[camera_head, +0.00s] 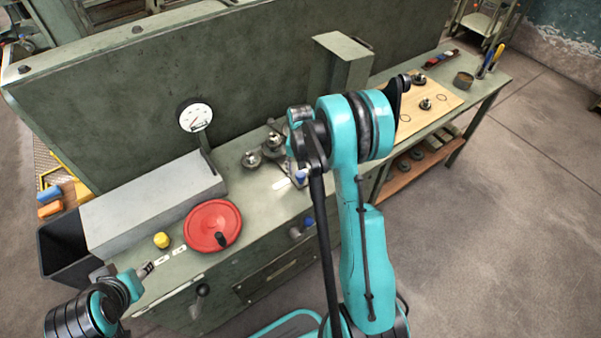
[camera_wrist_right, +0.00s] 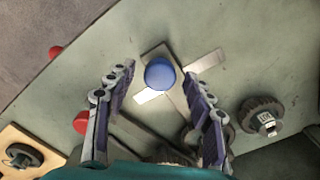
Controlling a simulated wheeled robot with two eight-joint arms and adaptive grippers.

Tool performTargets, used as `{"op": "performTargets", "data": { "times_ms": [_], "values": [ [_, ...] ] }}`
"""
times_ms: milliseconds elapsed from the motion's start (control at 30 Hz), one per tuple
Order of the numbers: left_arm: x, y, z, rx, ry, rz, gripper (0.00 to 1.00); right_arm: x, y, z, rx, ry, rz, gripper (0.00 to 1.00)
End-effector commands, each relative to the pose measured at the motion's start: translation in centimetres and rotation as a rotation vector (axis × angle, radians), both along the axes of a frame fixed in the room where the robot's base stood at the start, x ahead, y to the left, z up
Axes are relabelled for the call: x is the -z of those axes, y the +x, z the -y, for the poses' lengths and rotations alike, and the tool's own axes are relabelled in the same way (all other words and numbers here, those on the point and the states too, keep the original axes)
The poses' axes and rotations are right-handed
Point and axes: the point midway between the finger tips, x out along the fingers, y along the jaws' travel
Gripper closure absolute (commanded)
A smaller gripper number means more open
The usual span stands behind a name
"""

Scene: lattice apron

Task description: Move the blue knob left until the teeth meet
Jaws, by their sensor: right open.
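The blue knob (camera_wrist_right: 160,74) is round and sits on a flat metal slide on the bench top, with pale strips at either side. It also shows in the head view (camera_head: 300,175), just below my right wrist. My right gripper (camera_wrist_right: 160,80) is open, its fingers on either side of the knob in the wrist view; I cannot see contact. A toothed gear (camera_wrist_right: 262,115) stands at the right in that view, and another is partly hidden behind the right finger. In the head view, the gears (camera_head: 251,159) stand left of the knob. My left gripper (camera_head: 146,269) is at lower left; its jaw state is unclear.
A red handwheel (camera_head: 212,226), a yellow button (camera_head: 161,240) and a grey block (camera_head: 150,205) are on the left of the bench. A dial gauge (camera_head: 195,117) stands behind. A wooden board (camera_head: 440,100) with gears lies to the right. My right arm hides part of the bench.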

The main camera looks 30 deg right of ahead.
Motion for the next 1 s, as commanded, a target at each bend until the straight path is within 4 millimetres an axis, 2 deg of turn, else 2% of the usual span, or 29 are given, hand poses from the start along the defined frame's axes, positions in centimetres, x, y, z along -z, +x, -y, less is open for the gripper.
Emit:
{"op": "performTargets", "data": {
  "times_ms": [200,233,400,433,567,733,967,1000],
  "values": [
    [0.0,0.0,0.0,0.000,0.000,0.000,0.60,0.0,0.0,0.0,0.000,0.000,0.000,0.47],
    [0.0,0.0,0.0,0.000,0.000,0.000,0.60,0.0,0.0,0.0,0.000,0.000,0.000,0.50],
    [0.0,0.0,0.0,0.000,0.000,0.000,0.60,0.0,0.0,0.0,0.000,0.000,0.000,0.95],
    [0.0,0.0,0.0,0.000,0.000,0.000,0.60,0.0,0.0,0.0,0.000,0.000,0.000,1.00],
    [0.0,0.0,0.0,0.000,0.000,0.000,0.60,0.0,0.0,-0.1,-0.001,0.000,0.000,1.00],
    [0.6,0.0,0.0,0.000,0.000,0.000,0.60,0.2,-0.1,-1.7,-0.003,0.000,0.000,1.00],
    [0.5,0.0,0.0,0.000,0.000,0.000,0.60,0.0,-0.1,-1.8,-0.001,0.001,0.000,1.00],
    [0.5,0.0,0.0,0.000,0.000,0.000,0.60,0.0,-0.1,-1.8,-0.001,0.001,0.000,0.64]
  ]
}}
